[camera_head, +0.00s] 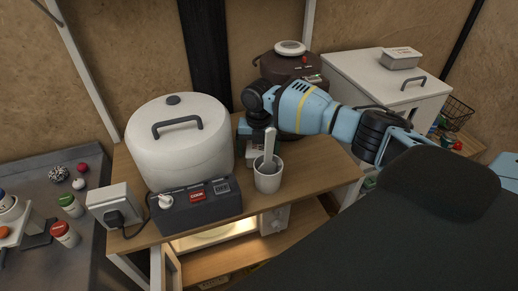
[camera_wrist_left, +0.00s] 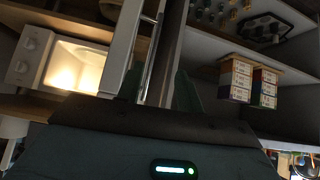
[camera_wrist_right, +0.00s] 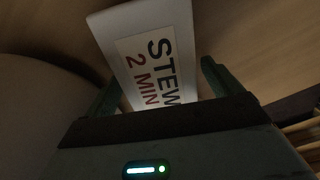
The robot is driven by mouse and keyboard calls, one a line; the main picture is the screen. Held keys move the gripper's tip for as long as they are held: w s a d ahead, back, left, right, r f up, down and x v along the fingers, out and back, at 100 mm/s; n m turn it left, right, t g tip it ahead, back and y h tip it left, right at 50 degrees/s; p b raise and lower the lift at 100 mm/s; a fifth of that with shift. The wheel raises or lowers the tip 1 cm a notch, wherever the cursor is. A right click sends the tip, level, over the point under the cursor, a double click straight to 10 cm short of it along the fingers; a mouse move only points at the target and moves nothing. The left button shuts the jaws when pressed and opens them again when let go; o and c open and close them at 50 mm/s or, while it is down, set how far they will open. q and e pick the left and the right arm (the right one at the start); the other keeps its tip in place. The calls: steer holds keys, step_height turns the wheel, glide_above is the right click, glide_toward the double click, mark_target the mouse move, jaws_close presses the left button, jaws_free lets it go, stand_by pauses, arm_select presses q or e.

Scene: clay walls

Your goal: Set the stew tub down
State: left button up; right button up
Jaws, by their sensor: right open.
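The stew tub (camera_wrist_right: 157,60) is a pale box with a label reading "STEW 2 MIN". It lies between the fingers of my right gripper (camera_wrist_right: 158,88), which is open. In the head view part of the tub (camera_head: 256,149) shows on the wooden counter, below my right gripper (camera_head: 250,125), which partly hides it. My left gripper (camera_wrist_left: 160,92) is not seen in the head view. In its wrist view its fingers stand apart at a pale door edge with a metal bar; I cannot tell whether they grip it.
A white cup with a spoon (camera_head: 267,178) stands just in front of the tub. A big white lidded cooker (camera_head: 178,145) and a dark switch box (camera_head: 195,207) are to its left, a brown cooker (camera_head: 290,66) behind. A lit microwave (camera_wrist_left: 75,66) sits below the counter (camera_head: 320,167).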

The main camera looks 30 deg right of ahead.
mark_target(258, 146)
arm_select(q)
steer(key=shift+s+f, duration=0.1)
arm_select(e)
steer(key=shift+f, duration=0.15)
steer(key=c, duration=1.3)
arm_select(q)
steer(key=shift+a, duration=0.1)
arm_select(e)
steer(key=shift+c, duration=0.2)
